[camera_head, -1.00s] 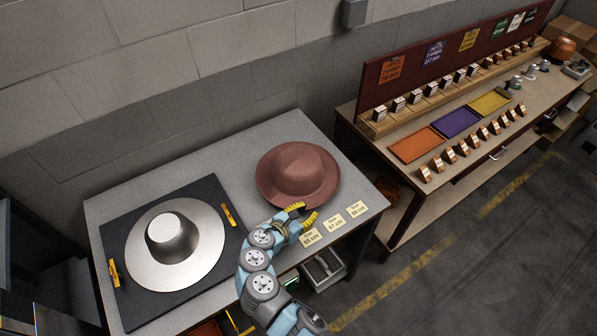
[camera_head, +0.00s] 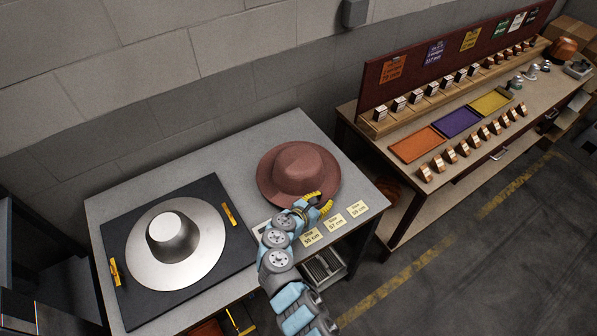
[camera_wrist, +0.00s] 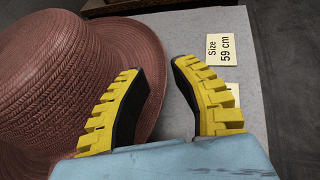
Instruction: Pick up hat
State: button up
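The reddish-brown brimmed hat (camera_head: 299,170) sits crown up on the grey table, right of the metal press form. In the wrist view the hat (camera_wrist: 55,65) fills the left side. My gripper (camera_head: 318,201) is at the hat's near right brim in the head view. In the wrist view my gripper (camera_wrist: 160,68) is open, with its yellow toothed fingers apart. The left finger overlaps the brim in the picture, and the right finger is over bare table beyond the brim's edge. Nothing is between the fingertips except brim edge and table in view. I cannot tell whether the left finger touches the hat.
The metal hat form (camera_head: 176,243) stands on a black plate (camera_head: 120,228) with yellow handles at left. Size cards (camera_head: 334,222) lie along the table's front right. A wall (camera_head: 230,60) is behind. A second bench (camera_head: 365,135) with coloured trays stands at right.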

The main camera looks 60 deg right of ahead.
aim_at(329, 197)
jog(key=shift+s+d+f, duration=0.25)
jog(key=shift+d+f, duration=0.15)
jog(key=shift+d, duration=0.25)
jog(key=shift+b+x, duration=0.4)
jog(key=shift+x, duration=1.25)
jog(key=shift+w, duration=0.1)
grip_shut()
